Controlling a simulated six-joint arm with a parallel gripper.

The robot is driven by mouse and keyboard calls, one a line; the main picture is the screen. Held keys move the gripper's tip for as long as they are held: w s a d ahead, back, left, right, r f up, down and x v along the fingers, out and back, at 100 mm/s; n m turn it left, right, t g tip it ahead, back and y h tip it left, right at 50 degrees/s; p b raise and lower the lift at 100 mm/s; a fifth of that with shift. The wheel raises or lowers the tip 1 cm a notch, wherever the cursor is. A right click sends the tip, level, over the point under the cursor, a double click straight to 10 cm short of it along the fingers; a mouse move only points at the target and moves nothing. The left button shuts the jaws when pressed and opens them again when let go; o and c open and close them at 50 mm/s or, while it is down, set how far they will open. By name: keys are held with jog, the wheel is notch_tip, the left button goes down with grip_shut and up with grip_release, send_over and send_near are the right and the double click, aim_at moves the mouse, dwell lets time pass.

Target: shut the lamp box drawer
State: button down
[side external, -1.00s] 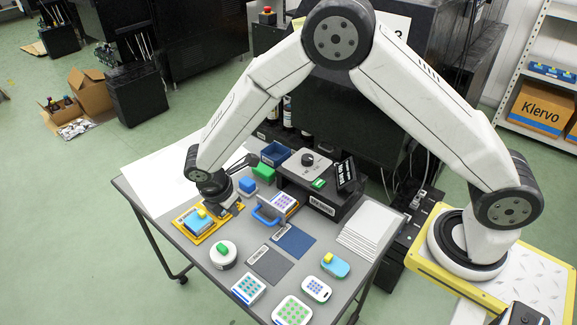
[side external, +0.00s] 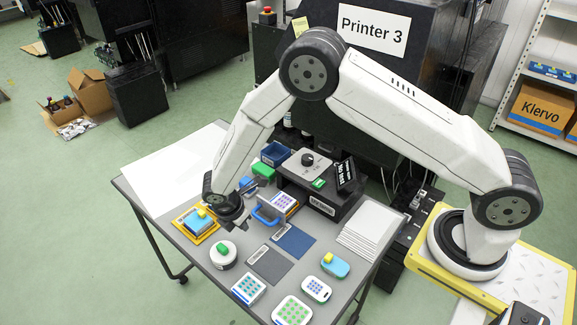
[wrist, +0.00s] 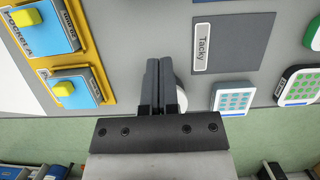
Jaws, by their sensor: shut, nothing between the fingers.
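The lamp box (side external: 322,203) is a dark box with a grey top plate and a knob, at the back of the table in the side view. Its drawer (side external: 285,205) stands out to the left, holding a pad with coloured dots, and has a blue handle (side external: 266,214) at its front. My gripper (side external: 243,221) is shut and empty, low over the table just left of the handle. I cannot tell whether it touches it. In the wrist view the closed fingers (wrist: 160,66) point over bare grey table; the drawer is not seen there.
A yellow tray (side external: 183,228) with blue, yellow-knobbed blocks is left of my gripper. A round white pot (side external: 223,259) with a green knob stands in front. Grey (side external: 269,266) and blue (side external: 294,241) mats lie to the right. A green block (side external: 263,171) and blue bin (side external: 275,153) are behind.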

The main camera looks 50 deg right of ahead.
aim_at(271, 203)
jog(key=d+f, duration=0.2)
jog(key=d, duration=0.1)
jog(key=shift+d+f, duration=0.1)
jog(key=shift+f, duration=0.05)
jog(key=shift+d+f, duration=0.15)
jog(key=shift+d, duration=0.5)
jog(key=shift+d, duration=0.1)
jog(key=d, duration=1)
jog(key=shift+d, duration=0.35)
jog(key=shift+a, duration=0.1)
jog(key=shift+a, duration=0.6)
jog(key=a, duration=0.1)
jog(key=a+r, duration=0.1)
jog(key=a, duration=0.1)
jog(key=shift+a+r, duration=0.1)
jog(key=shift+r, duration=0.1)
jog(key=v, duration=0.9)
jog(key=shift+r, duration=0.25)
